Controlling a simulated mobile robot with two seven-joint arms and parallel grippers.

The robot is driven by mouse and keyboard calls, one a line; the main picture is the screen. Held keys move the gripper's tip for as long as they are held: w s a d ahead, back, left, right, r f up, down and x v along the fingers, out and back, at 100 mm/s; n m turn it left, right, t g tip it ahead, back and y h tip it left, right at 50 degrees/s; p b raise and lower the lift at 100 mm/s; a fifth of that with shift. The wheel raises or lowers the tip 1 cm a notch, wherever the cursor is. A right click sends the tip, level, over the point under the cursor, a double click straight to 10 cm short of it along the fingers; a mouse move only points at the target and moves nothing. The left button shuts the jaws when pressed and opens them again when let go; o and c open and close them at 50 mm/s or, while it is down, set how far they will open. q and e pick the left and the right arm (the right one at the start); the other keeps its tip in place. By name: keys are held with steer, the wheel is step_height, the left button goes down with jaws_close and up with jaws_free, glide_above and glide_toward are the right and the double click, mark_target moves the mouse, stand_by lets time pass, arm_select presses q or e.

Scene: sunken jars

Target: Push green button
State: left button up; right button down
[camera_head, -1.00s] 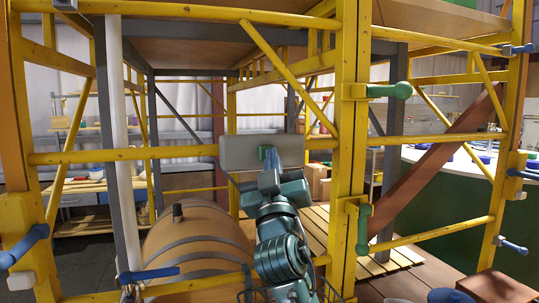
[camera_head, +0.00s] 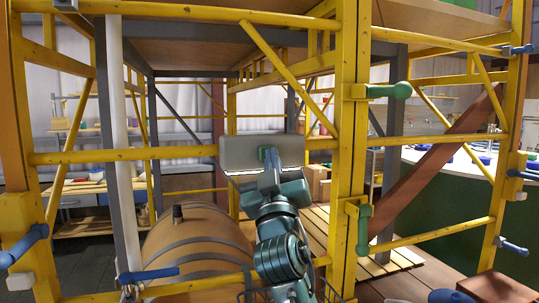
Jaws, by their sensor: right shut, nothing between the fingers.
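A grey box (camera_head: 236,153) is fixed on the yellow horizontal bar near the middle of the view. A small green button (camera_head: 264,153) shows on its face, partly hidden by my gripper. My right gripper (camera_head: 268,166) is shut and empty, its tip right at the green button. I cannot tell whether it touches the button or whether the button is pressed in. My left gripper is not in view.
Yellow scaffold bars (camera_head: 345,150) surround the box, with green clamps (camera_head: 389,91) on the post at the right. A wooden barrel (camera_head: 195,245) lies below left. A brown diagonal beam (camera_head: 430,165) stands at the right.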

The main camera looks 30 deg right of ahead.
steer(key=shift+s+a+p, duration=0.15)
steer(key=shift+s+a, duration=0.1)
steer(key=shift+s, duration=0.7)
steer(key=shift+s+a+p, duration=0.15)
steer(key=shift+s+a, duration=0.05)
steer(key=shift+s, duration=0.8)
steer(key=shift+s+a+p, duration=0.15)
steer(key=shift+s+a, duration=0.1)
steer(key=shift+s, duration=0.7)
steer(key=w+a+f+n+g+y, duration=0.1)
steer(key=a+f+n+y, duration=0.2)
steer(key=f, duration=0.6)
steer(key=w+a+f+n+g+y, duration=0.15)
steer(key=f+y, duration=0.25)
steer(key=f, duration=0.6)
steer(key=a+f+n+g+y, duration=0.1)
steer(key=a+f+g+y, duration=0.2)
steer(key=f, duration=0.6)
steer(key=s+a+f+g+y, duration=0.2)
steer(key=s+a+f+g, duration=0.1)
steer(key=s+f, duration=0.6)
steer(key=s+a+f+m+g+y, duration=0.1)
steer(key=s+a+f+g+y, duration=0.2)
steer(key=s+f, duration=0.7)
step_height(320, 180, down, 6)
steer(key=shift+a+f+p, duration=0.1)
steer(key=shift+a+p, duration=0.3)
steer(key=shift+a, duration=0.5)
steer(key=shift+w, duration=0.1)
